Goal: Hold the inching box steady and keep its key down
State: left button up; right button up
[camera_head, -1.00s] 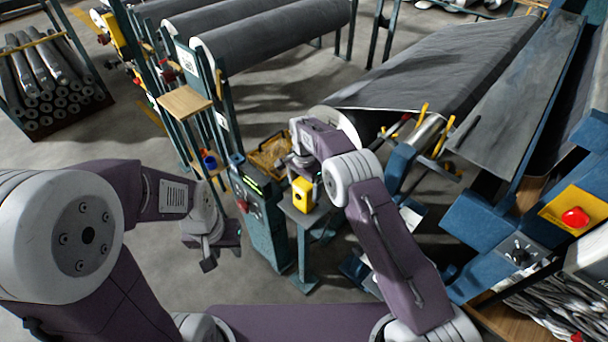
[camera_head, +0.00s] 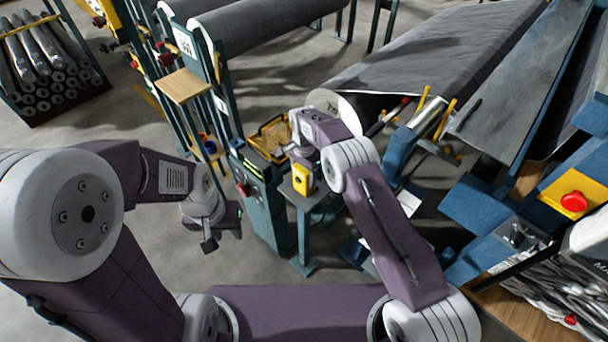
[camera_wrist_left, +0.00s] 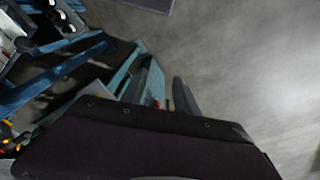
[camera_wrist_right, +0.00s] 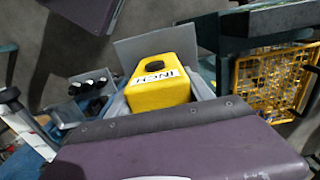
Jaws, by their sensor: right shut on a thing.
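The inching box is a small yellow box (camera_head: 302,178) on a grey stand in the head view. In the right wrist view, the yellow box (camera_wrist_right: 160,88) shows a white INCH label and a dark round key (camera_wrist_right: 155,66) on its face. My right gripper (camera_head: 306,160) is at the box, shut on it, with grey finger plates beside its sides. The wrist housing hides the box's near part, and nothing is seen pressing the key. My left gripper (camera_head: 208,240) hangs over the floor, left of the teal cabinet.
A teal control cabinet (camera_head: 266,205) stands between my grippers. A yellow wire basket (camera_head: 268,138) is behind it. A large machine with a grey sheet (camera_head: 430,60) and a red button (camera_head: 573,202) fills the right. A roll rack (camera_head: 50,75) stands at far left.

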pick_arm(q)
grip_shut()
dwell(1.7)
